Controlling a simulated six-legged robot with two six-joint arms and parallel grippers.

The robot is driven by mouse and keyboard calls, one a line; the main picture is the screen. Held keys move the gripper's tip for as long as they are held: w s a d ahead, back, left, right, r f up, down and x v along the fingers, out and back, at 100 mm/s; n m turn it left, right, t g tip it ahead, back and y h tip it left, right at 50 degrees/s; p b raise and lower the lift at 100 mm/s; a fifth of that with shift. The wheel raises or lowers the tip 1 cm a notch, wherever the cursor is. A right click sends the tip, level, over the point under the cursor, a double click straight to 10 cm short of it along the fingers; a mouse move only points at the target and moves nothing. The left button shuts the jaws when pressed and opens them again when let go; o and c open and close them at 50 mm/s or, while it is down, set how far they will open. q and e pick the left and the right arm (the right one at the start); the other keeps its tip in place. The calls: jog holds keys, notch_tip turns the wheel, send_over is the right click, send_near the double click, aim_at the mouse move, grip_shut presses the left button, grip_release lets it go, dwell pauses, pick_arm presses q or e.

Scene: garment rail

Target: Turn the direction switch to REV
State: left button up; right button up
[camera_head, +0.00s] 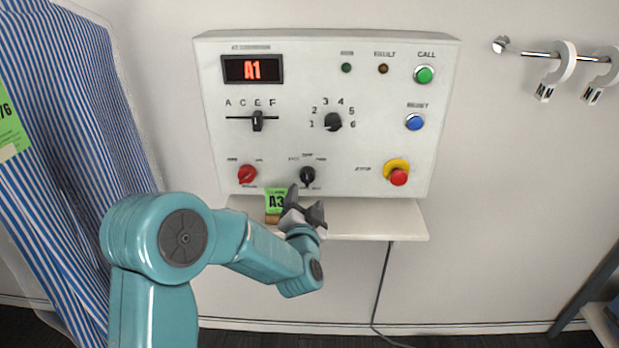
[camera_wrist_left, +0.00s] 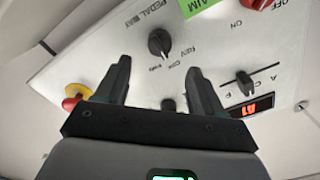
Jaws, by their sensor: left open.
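A black rotary knob (camera_head: 307,175) sits low in the middle of the white control panel (camera_head: 290,75). In the left wrist view the same knob (camera_wrist_left: 159,42) has small labels beside it, one reading REV, so I take it for the direction switch. I cannot tell which label its pointer is on. My left gripper (camera_head: 304,204) is open and empty, just in front of and below the knob. In the left wrist view the gripper's fingers (camera_wrist_left: 158,68) stand apart, with the knob beyond the gap between their tips. My right gripper is out of view.
A red knob (camera_head: 247,174) is left of the switch, and a red stop button (camera_head: 399,178) on yellow is right. A numbered dial (camera_head: 333,122) is above. A striped garment (camera_head: 65,110) hangs left.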

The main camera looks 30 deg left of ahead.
aim_at(307, 181)
pick_arm(q)
jog(key=p+x, duration=0.1)
jog(key=x, duration=0.6)
jog(key=shift+w, duration=0.15)
jog(key=shift+w+a, duration=0.15)
jog(key=shift+w, duration=0.1)
jog(key=shift+w+a+p, duration=0.1)
jog(key=shift+a+p, duration=0.1)
jog(key=shift+p, duration=0.1)
jog(key=shift+w, duration=0.15)
jog(key=c, duration=1.1)
jog(key=shift+o, duration=0.3)
